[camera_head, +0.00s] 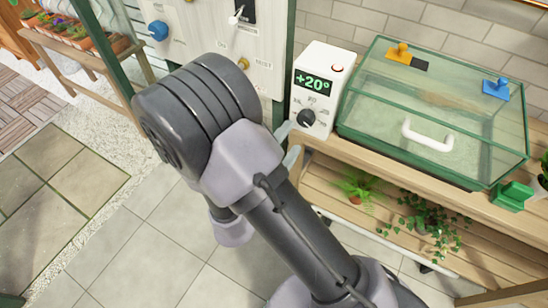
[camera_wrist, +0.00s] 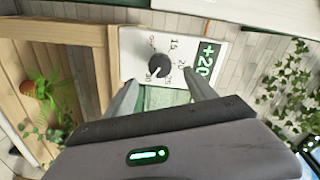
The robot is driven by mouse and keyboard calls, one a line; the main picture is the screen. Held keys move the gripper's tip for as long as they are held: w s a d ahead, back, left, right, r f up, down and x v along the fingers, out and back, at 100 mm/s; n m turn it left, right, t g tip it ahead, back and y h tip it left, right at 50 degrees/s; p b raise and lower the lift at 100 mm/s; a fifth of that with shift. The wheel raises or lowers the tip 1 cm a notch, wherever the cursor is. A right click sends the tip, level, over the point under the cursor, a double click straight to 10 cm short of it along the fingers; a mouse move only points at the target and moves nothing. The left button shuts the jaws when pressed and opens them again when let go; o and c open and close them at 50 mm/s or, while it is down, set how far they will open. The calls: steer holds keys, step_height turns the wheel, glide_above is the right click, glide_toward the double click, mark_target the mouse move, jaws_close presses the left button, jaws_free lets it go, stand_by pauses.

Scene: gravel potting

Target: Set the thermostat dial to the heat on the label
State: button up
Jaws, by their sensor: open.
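The dark round dial (camera_head: 306,118) is on the box's front below the display. In the wrist view the dial (camera_wrist: 159,64) has printed marks around it, with 15 and 20 readable. Its exact setting is too small to tell. My gripper (camera_wrist: 161,84) is open and empty, its fingers spread on either side of the view towards the dial. In the head view my gripper (camera_head: 289,143) is beside the dial, partly hidden by my arm.
A glass case (camera_head: 440,110) with a white handle stands right of the thermostat. Yellow and blue clips sit on its lid. A wall panel (camera_head: 190,35) with a blue knob is at the left. Potted plants (camera_head: 357,187) are on the lower shelf. The tiled floor is clear.

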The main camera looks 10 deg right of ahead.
steer(key=p+v, duration=0.2)
steer(key=v, duration=0.8)
steer(key=shift+s, duration=0.2)
